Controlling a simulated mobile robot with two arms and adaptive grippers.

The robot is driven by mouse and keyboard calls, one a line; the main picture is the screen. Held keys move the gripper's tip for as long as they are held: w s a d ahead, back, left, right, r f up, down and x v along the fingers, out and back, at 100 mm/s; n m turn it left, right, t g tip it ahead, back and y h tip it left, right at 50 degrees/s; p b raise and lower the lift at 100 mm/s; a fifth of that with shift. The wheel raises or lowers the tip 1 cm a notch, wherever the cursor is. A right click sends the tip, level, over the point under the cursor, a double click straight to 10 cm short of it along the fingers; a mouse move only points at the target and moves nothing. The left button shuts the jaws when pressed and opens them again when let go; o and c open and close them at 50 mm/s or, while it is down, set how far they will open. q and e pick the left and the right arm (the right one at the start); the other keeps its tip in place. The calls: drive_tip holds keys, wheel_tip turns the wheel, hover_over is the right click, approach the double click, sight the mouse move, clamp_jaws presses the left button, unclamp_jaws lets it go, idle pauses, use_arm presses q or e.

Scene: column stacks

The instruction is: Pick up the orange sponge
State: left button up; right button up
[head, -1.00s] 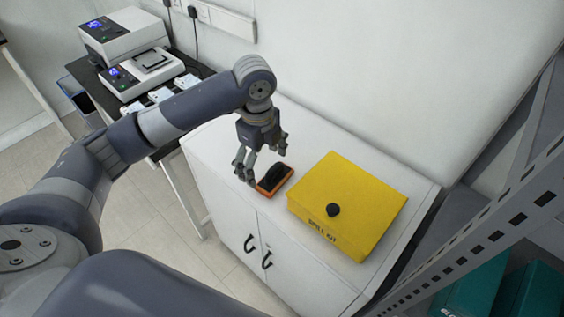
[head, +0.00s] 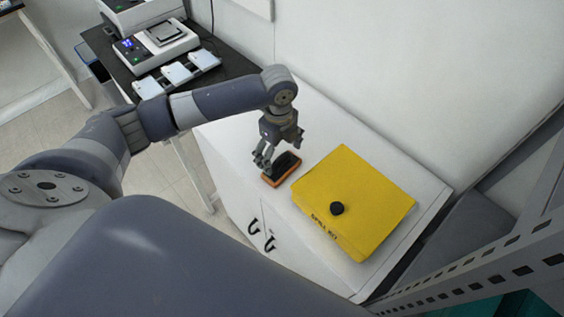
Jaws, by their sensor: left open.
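The orange sponge (head: 286,178) lies on the white cabinet top (head: 238,139), left of the yellow spill kit box. It has an orange lower part and a dark upper part. My left gripper (head: 279,153) is open and points down, just above and behind the sponge. Its fingers overlap the sponge's far end in the picture. I cannot tell whether they touch it. My right gripper is not in view.
The yellow spill kit box (head: 352,200) with a black knob stands close to the right of the sponge. A wall rises behind the cabinet. A dark bench with lab devices (head: 158,46) is at the upper left. A perforated metal frame (head: 478,262) is at the lower right.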

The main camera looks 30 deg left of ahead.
use_arm(q)
wheel_tip(320, 180, down, 2)
drive_tip(key=shift+f, duration=0.1)
drive_tip(key=c, duration=1.2)
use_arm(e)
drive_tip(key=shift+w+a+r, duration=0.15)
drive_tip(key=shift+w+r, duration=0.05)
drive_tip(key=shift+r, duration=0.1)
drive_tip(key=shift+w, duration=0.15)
